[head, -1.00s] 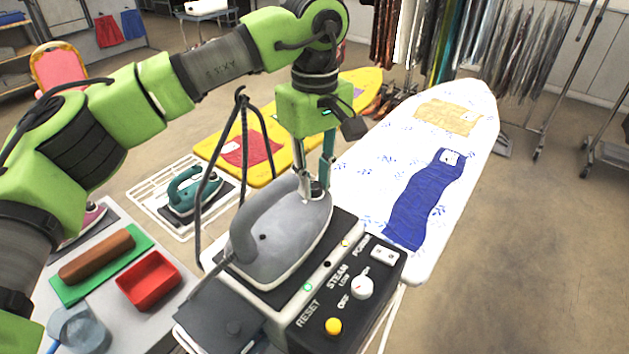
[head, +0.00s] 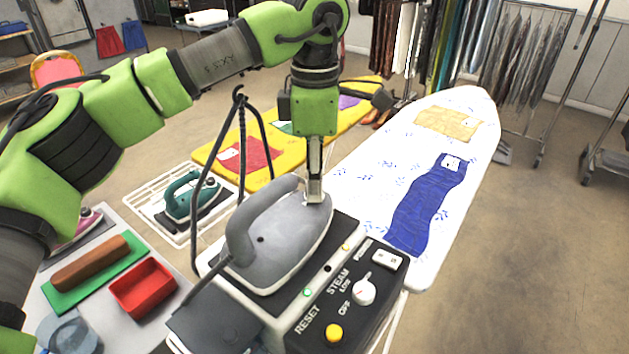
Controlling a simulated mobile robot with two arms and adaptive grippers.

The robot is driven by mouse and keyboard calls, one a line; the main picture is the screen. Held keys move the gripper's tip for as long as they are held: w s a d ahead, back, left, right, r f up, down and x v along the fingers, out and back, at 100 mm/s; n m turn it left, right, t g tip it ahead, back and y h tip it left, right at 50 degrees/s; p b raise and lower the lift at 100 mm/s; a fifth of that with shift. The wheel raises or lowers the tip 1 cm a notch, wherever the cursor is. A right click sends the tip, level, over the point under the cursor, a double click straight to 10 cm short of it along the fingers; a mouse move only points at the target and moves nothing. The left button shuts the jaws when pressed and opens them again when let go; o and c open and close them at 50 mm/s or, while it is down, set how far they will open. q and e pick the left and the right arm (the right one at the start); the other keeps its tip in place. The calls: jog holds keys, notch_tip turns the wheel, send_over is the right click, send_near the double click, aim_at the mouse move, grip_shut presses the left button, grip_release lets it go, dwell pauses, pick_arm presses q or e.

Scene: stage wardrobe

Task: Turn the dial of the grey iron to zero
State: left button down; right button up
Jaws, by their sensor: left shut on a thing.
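The grey iron (head: 285,245) rests on the dark top of the steam station (head: 345,226), its handle toward the left and its nose toward the back right. My left gripper (head: 315,197) points straight down at the front top of the iron, just ahead of the handle. Its fingers are closed together on the iron's small dial, which they mostly hide. I cannot read the dial's marks. My right gripper is not in view.
The station's front panel has a white steam knob (head: 363,291), a yellow reset button (head: 333,332) and a white power switch (head: 388,259). A white ironing board (head: 345,180) lies behind right. A teal iron (head: 188,197) and red tray (head: 145,285) are at left.

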pick_arm(q)
jog(key=n+b, duration=0.1)
jog(key=n, duration=0.5)
jog(key=shift+n, duration=0.3)
jog(key=n+b, duration=0.1)
jog(key=n, duration=0.3)
jog(key=shift+w, duration=0.1)
jog(key=shift+r+n+b, duration=0.1)
jog(key=shift+n+b, duration=0.3)
jog(key=shift+n, duration=0.8)
jog(key=c, duration=1.8)
grip_release()
notch_tip(320, 180, up, 12)
